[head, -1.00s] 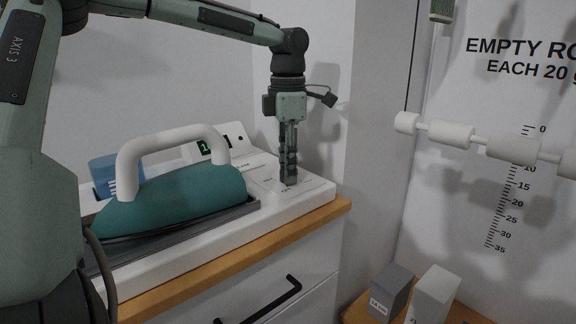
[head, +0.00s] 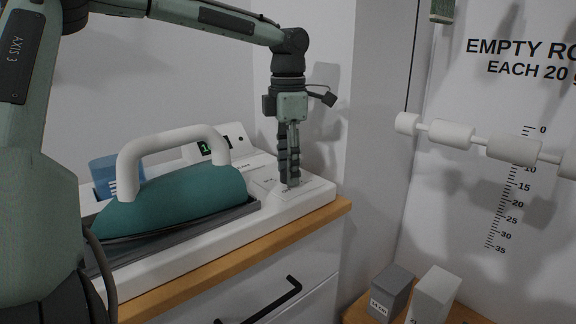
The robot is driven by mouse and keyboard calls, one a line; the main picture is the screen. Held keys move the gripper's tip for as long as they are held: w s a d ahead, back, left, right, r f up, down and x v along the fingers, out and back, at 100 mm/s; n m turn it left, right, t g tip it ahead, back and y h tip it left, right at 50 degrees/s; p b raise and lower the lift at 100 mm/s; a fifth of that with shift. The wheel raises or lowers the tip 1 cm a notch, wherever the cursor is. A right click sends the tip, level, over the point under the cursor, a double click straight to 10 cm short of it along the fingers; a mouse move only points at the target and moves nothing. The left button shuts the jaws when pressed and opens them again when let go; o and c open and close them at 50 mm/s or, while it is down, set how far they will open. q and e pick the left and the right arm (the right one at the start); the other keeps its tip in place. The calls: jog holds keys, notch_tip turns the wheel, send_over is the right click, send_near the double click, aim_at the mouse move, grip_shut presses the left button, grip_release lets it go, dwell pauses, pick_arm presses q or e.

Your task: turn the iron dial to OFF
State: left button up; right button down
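The teal iron (head: 180,200) with a white handle (head: 165,140) rests on its dark plate on the white base (head: 215,238). My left gripper (head: 290,184) points straight down at the raised panel (head: 318,188) at the right end of that base. Its dark fingers look close together, with their tips at or just above the panel. The dial cannot be made out; the fingertips cover the spot where they meet the panel. Small lettering on the panel is too small to read. Whether the fingers are closed on the dial cannot be told. My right gripper is not in view.
A small display (head: 205,147) with green digits stands behind the iron, beside a blue container (head: 103,172). The base sits on a wood-topped cabinet (head: 340,206). A wall is close behind the gripper. White rollers (head: 452,133) and grey blocks (head: 390,289) are at the right.

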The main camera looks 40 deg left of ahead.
pick_arm(q)
notch_tip(320, 180, up, 12)
dwell(0.6)
dwell(0.5)
